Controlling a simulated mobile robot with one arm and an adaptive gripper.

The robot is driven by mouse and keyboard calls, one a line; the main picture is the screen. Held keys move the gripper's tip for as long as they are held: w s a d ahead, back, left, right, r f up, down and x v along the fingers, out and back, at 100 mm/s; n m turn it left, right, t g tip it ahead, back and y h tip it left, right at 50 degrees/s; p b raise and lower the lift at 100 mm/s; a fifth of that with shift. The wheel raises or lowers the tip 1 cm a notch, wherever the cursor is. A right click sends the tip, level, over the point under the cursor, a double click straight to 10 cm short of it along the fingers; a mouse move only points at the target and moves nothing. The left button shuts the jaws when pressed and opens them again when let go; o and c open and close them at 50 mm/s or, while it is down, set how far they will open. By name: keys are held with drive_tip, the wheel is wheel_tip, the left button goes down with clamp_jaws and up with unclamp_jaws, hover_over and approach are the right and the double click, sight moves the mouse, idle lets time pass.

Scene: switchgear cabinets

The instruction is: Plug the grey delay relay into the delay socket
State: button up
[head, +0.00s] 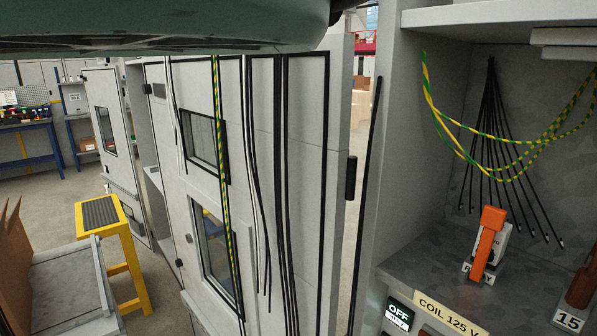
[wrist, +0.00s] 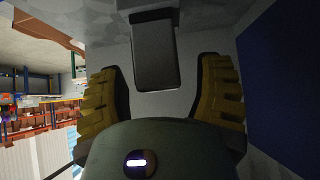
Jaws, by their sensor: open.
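In the wrist view my gripper (wrist: 163,65) is open, with its two yellow ribbed fingers apart. A dark grey block (wrist: 154,55) shows between and beyond the fingertips, with a gap on each side. It may be the grey delay relay, but I cannot tell for sure. My gripper is outside the head view. In the head view an orange upright piece (head: 488,241) stands against a small white block (head: 501,243) on the cabinet's grey ledge, over a partly hidden label ending in Y. I cannot make out a delay socket for certain.
The open cabinet has a "COIL 125 V" label (head: 449,315), a "15" label (head: 569,320) and hanging green-yellow wires (head: 470,148). Black wires (head: 492,110) hang behind them. A grey cabinet door (head: 305,150) stands at centre. A yellow stool (head: 103,214) stands on the left floor.

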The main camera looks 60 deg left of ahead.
drive_tip(key=shift+a+r, duration=0.1)
drive_tip(key=v, duration=0.7)
idle(0.5)
drive_tip(key=shift+s+r, duration=0.15)
idle(0.5)
